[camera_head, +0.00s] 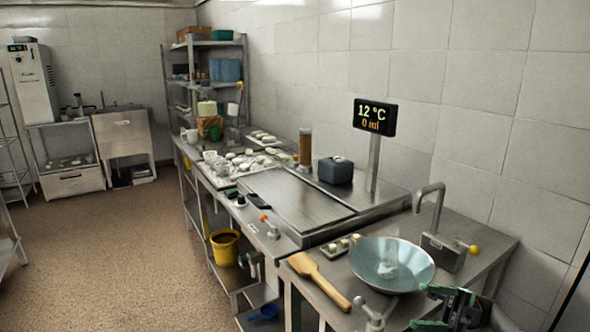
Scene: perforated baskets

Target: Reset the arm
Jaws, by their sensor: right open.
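My right gripper (432,308) comes in at the bottom right, with dark jaws and green fingertips. It is open, and I see nothing between its fingers. It is just in front of a wide pale blue metal bowl (376,277) on the steel counter (458,284). I cannot tell whether the upper fingertip touches the bowl rim. Most of my right arm is outside the picture. My left gripper is not in view.
A wooden paddle (318,281) lies left of the bowl. A steel tap (430,197) stands behind it, and a display (375,117) reads 12 °C, 0 ml. A yellow bucket (224,247) sits on the lower shelf. The floor (120,255) at left is clear.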

